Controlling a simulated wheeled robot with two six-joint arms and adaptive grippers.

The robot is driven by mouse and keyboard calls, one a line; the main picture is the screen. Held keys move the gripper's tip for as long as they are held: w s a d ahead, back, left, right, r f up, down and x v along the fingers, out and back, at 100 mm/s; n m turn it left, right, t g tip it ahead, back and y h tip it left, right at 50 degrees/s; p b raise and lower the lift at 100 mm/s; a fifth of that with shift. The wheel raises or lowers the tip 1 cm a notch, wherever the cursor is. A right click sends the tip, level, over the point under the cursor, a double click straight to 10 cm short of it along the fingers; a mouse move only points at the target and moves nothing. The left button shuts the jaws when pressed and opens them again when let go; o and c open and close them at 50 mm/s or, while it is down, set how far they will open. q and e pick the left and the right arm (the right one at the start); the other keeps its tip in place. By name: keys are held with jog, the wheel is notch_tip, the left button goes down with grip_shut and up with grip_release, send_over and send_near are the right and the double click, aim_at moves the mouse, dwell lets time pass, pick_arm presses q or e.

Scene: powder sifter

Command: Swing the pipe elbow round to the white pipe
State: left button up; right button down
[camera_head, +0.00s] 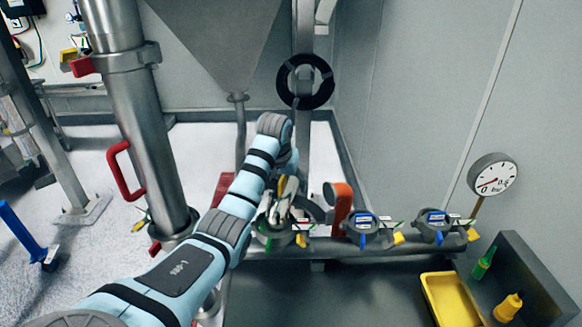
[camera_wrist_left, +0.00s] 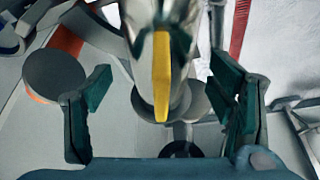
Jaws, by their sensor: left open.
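My left gripper (camera_head: 286,198) reaches down over the left end of the pipe row in the head view. In the left wrist view its two dark green finger pads stand wide apart. Between them is a shiny metal pipe piece with a yellow strip (camera_wrist_left: 162,75), seemingly the pipe elbow; I cannot tell whether a pad touches it. It is mostly hidden by the gripper in the head view. An orange curved pipe (camera_head: 342,204) with a grey end stands just right of the gripper. I cannot make out a white pipe for certain. My right gripper is not in view.
Valves with blue tags (camera_head: 362,222) sit along the horizontal pipe to the right. A dial gauge (camera_head: 493,174) stands farther right. A yellow tray (camera_head: 452,298) and bottles (camera_head: 509,306) are at lower right. A thick steel column with a red handle (camera_head: 125,170) stands left.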

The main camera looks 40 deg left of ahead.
pick_arm(q)
jog(key=x, duration=0.2)
jog(key=shift+w+f, duration=0.15)
jog(key=shift+w, duration=0.15)
jog(key=shift+f, duration=0.1)
jog(key=shift+s, duration=0.4)
jog(key=shift+s+r, duration=0.1)
jog(key=shift+r, duration=0.15)
jog(key=shift+c, duration=1.3)
grip_shut()
jog(key=shift+s+a+n+y, duration=0.1)
jog(key=shift+a+n+y, duration=0.4)
jog(key=shift+n, duration=0.4)
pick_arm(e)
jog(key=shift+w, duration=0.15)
pick_arm(q)
jog(key=shift+f, duration=0.1)
